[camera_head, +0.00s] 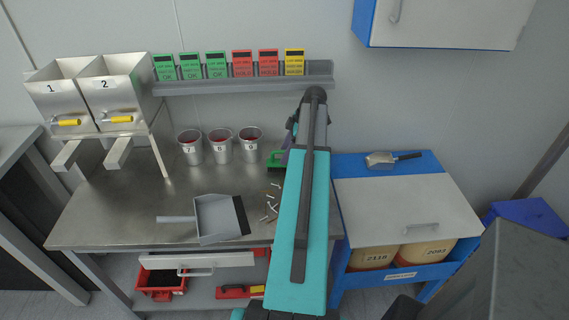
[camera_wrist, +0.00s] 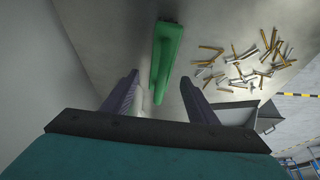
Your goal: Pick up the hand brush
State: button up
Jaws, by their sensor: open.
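The green hand brush (camera_head: 275,159) lies at the back right of the metal workbench, partly hidden by my arm in the head view. In the wrist view the brush (camera_wrist: 165,48) runs lengthwise, its near end between the fingers of my gripper (camera_wrist: 160,80). My gripper is open and empty, with one purple finger on either side of the brush's near end. The fingers look apart from the brush. The height between them and the brush is hard to tell.
Loose screws (camera_head: 271,203) lie right of the grey dustpan (camera_head: 217,218) on the bench. Several numbered metal cups (camera_head: 221,149) stand left of the brush. A shelf with coloured cards (camera_head: 240,83) runs along the wall behind. A blue cabinet (camera_head: 343,190) adjoins on the right.

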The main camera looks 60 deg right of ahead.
aim_at(273, 165)
jog(key=shift+w+a+f, duration=0.1)
jog(key=shift+f, duration=0.35)
jog(key=shift+w+f, duration=0.1)
jog(key=shift+a+p+x, duration=0.25)
jog(key=shift+p+x, duration=0.85)
jog(key=shift+x, duration=0.2)
jog(key=shift+p+x, duration=0.3)
jog(key=shift+x, duration=0.85)
jog(key=shift+c, duration=0.3)
jog(key=c, duration=1.1)
jog(key=shift+r, duration=0.25)
jog(key=shift+c, duration=0.2)
